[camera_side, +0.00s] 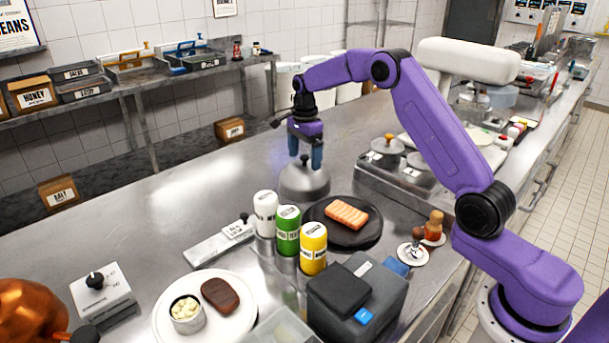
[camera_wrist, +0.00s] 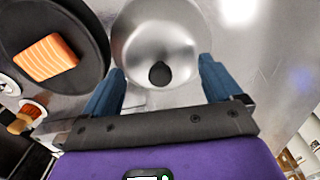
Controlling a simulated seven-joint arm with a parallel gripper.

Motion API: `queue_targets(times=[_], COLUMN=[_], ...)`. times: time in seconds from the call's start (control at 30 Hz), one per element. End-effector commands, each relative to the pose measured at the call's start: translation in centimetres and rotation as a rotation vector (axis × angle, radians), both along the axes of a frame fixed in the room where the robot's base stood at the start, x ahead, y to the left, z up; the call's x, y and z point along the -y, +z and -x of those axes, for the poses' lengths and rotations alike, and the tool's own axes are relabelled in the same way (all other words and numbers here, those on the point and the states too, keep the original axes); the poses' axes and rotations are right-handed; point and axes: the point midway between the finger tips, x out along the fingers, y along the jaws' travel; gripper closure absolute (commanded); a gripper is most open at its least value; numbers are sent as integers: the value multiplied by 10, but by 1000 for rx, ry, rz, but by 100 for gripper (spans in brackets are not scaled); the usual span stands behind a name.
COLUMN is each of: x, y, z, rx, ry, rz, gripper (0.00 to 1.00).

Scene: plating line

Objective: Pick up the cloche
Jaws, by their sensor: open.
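The cloche (camera_side: 304,186) is a shiny metal dome with a small black knob, standing on the steel counter behind the dark plate. In the wrist view the cloche (camera_wrist: 150,35) fills the top middle, and its knob (camera_wrist: 160,74) shows between my fingers. My gripper (camera_side: 305,160) is above the cloche with its blue fingers pointing down. In the wrist view my gripper (camera_wrist: 160,85) has its two fingers wide apart, one on either side of the knob, with nothing between them held.
A dark plate (camera_side: 367,238) with a salmon piece (camera_side: 346,214) is close beside the cloche. White, green and yellow (camera_side: 313,248) shakers stand in front. A steel unit with lidded pans (camera_side: 387,147) is to the right. The counter left of the cloche is clear.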

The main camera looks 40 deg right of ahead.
Motion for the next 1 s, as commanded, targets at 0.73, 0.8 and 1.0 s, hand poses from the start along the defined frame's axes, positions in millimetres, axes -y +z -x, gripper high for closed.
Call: queue_targets(times=[0.73,0.8,1.0], x=[0,0,0], y=[-11,-11,-12], z=[1,1,2], rx=[-3,-3,-8], ry=[0,0,0], rz=[0,0,-1], gripper=[100,100,100])
